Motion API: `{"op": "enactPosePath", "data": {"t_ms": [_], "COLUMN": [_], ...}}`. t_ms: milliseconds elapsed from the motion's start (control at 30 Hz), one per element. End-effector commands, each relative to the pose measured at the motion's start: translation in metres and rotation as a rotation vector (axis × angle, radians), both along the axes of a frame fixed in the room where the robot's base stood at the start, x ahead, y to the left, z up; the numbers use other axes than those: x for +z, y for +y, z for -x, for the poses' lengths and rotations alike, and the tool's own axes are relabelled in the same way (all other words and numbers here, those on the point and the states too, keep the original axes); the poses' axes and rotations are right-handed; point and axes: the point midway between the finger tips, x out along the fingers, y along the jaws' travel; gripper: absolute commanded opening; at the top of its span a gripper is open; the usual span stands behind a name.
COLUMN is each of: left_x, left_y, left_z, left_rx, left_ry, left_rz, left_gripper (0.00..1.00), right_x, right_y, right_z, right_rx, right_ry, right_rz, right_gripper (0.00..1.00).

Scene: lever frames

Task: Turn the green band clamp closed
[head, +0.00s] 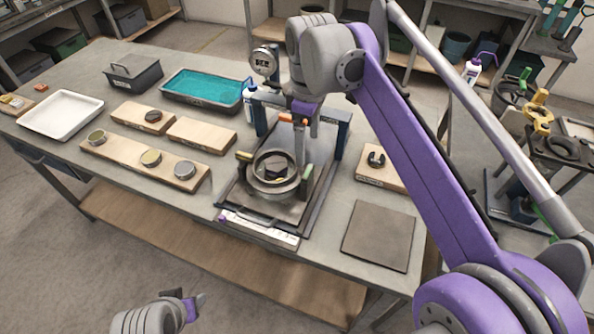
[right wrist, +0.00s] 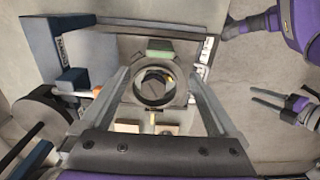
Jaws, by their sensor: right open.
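The green band clamp (right wrist: 160,46) shows as a green block beside a dark round ring (right wrist: 157,88) in the right wrist view. My right gripper (head: 303,150) is open and points down over the ring. In the right wrist view its two fingers (right wrist: 157,98) spread on either side of the ring, with nothing held. My left gripper (head: 195,303) is off the table at the bottom; its fingers look parted in the right wrist view (right wrist: 280,104).
The ring sits in a dark fixture (head: 233,190) with blue posts (head: 343,125) and an orange-tipped part (head: 286,117) behind. Wooden boards (head: 205,135) lie left, and a dark flat plate (head: 379,236) lies right.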

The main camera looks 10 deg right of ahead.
Motion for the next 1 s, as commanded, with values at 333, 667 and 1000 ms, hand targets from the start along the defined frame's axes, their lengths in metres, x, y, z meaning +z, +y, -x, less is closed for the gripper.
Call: {"op": "enactPosePath", "data": {"t_ms": [333,667,1000], "left_x": [-0.008,-0.012,-0.013], "left_y": [0.0,0.0,0.0], "left_z": [0.002,0.002,0.002], "left_rx": [0.0,0.0,0.0], "left_ry": [0.003,0.004,0.005], "left_rz": [0.0,0.0,0.0], "left_gripper": [0.5,0.5,0.5], "right_x": [-0.059,-0.101,-0.105], "right_y": [0.0,-0.001,-0.001], "right_z": [0.0,0.0,0.0], "right_rx": [-0.002,-0.002,-0.003], "right_ry": [-0.001,-0.001,-0.001], "right_rz": [0.001,0.0,0.0], "right_gripper": [0.95,0.95,0.95]}}
